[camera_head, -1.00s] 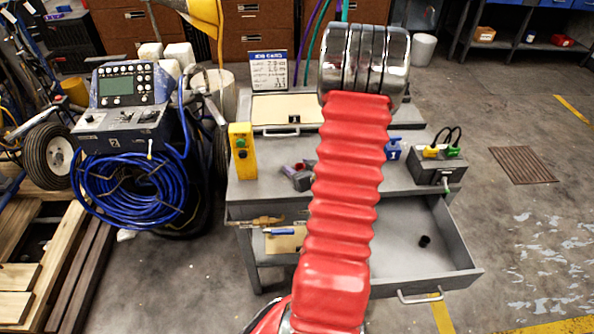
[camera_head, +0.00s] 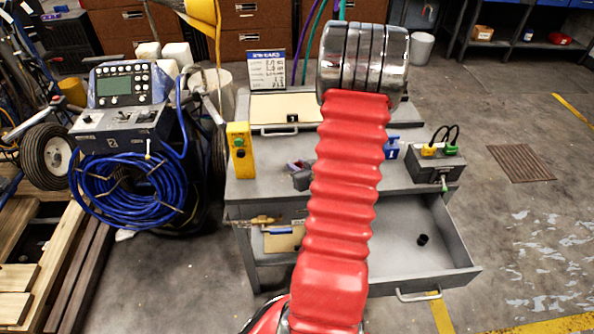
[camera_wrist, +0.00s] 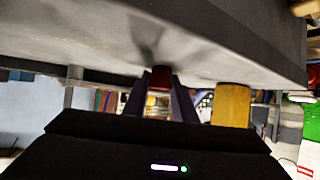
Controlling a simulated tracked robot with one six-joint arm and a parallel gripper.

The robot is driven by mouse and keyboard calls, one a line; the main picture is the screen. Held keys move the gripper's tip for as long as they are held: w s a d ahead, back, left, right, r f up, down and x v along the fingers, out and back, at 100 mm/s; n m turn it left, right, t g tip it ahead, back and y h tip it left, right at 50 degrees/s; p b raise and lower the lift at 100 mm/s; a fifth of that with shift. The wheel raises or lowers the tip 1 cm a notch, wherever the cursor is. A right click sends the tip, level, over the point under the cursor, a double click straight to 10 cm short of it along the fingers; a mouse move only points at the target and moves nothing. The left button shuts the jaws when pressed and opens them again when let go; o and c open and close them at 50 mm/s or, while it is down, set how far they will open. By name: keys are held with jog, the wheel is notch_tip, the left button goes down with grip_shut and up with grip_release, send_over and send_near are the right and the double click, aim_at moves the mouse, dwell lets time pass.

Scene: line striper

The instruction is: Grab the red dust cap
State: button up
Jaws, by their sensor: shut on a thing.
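The red dust cap (camera_wrist: 161,77) shows in the wrist view as a small dark red piece between the tips of two dark fingers. My gripper (camera_wrist: 157,85) is shut on it. The cap is close to the grey bench surface (camera_wrist: 90,32), which fills the top of that view; I cannot tell whether they touch. In the head view my red ribbed arm hides most of the middle of the bench. A small grey and reddish-purple piece (camera_head: 300,176) shows just left of the arm; I cannot tell what it is.
A yellow button box (camera_head: 241,150) stands at the bench's left edge. A grey box with yellow and green plugs (camera_head: 436,163) stands at the right. The drawer (camera_head: 410,262) is open, with a small black piece inside. A sign (camera_head: 267,68) stands behind.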

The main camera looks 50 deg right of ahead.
jog(key=shift+r, duration=0.1)
notch_tip(320, 180, up, 10)
dwell(0.9)
